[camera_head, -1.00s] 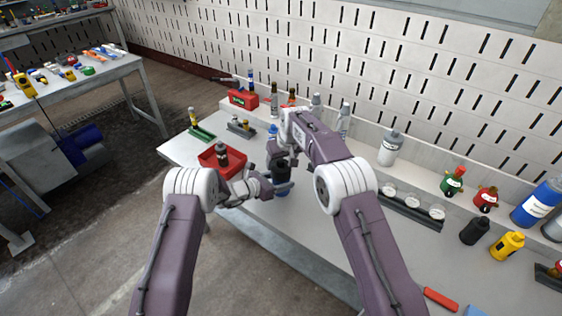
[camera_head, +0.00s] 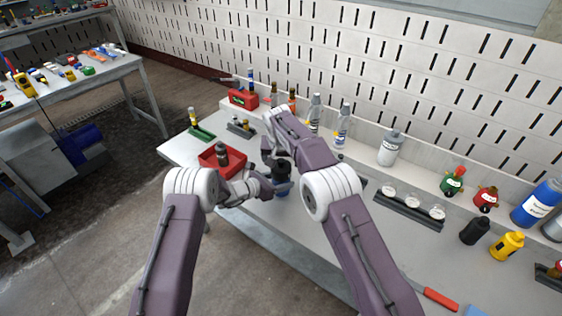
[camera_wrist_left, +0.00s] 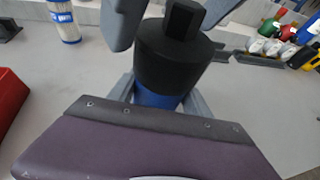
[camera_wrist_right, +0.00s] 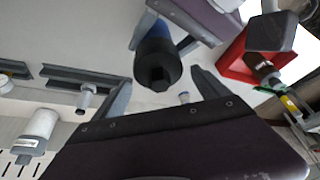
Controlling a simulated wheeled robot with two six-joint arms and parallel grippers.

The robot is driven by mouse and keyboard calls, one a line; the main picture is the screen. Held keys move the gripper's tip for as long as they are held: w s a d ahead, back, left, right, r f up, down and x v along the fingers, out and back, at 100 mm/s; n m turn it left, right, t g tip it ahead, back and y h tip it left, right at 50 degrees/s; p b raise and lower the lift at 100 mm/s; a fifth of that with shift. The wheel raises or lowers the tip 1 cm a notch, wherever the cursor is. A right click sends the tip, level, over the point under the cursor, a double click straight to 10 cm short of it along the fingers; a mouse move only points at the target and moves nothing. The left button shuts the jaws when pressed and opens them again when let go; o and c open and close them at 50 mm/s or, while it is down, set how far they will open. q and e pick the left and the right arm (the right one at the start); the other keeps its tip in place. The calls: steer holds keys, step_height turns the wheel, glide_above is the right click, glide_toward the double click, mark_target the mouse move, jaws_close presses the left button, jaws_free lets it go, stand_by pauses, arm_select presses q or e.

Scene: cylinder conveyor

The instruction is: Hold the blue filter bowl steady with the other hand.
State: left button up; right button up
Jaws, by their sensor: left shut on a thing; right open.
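The blue filter bowl (camera_wrist_left: 155,98) has a large black cap (camera_wrist_left: 172,60) on top and stands upright over the table near its front edge. My left gripper (camera_wrist_left: 160,95) is shut around the blue bowl below the cap, with a finger on each side. In the head view the bowl (camera_head: 282,191) is partly covered by the grippers. My right gripper (camera_wrist_right: 163,92) is open, its fingers apart with the black cap between or just beyond them in the right wrist view. I cannot tell whether they touch the cap.
A red tray (camera_head: 236,167) with a dark bottle (camera_head: 221,152) stands left of the bowl. A black rack with several white-topped pieces (camera_head: 410,210) lies to the right. Bottles line the back, including a white one (camera_head: 390,148). The table between bowl and rack looks clear.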

steer(key=shift+r, duration=1.15)
steer(key=n+y, duration=0.1)
steer(key=n, duration=0.2)
steer(key=n+y, duration=0.1)
steer(key=n, duration=0.2)
steer(key=shift+f, duration=0.1)
steer(key=shift+f, duration=1.2)
